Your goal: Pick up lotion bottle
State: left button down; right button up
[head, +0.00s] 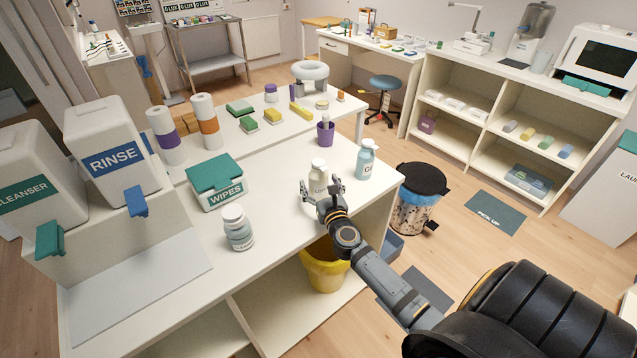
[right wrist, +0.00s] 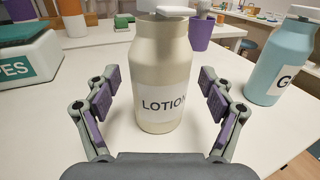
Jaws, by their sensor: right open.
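The lotion bottle (head: 318,178) is cream with a white cap and stands upright on the white table near its right front edge. In the right wrist view the lotion bottle (right wrist: 161,75) stands straight ahead, its label facing me. My right gripper (head: 322,194) is open, with its fingers on the near side of the bottle. In the right wrist view the purple-padded fingers of my right gripper (right wrist: 160,100) are spread to the left and right of the bottle's lower body, with a gap on each side. My left gripper is not in view.
A blue bottle (head: 366,160) stands close to the right of the lotion. A purple cup (head: 325,133) is behind it. A wipes box (head: 214,181) and another white-capped bottle (head: 238,228) are to the left. The table (head: 275,205) between them is clear.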

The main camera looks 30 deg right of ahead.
jog(key=shift+w+d+f, duration=0.15)
jog(key=shift+w+d, duration=0.05)
jog(key=shift+w, duration=0.45)
jog(key=shift+s, duration=0.15)
jog(key=shift+c, duration=1.6)
jog(key=c, duration=1)
jog(key=shift+c, duration=0.3)
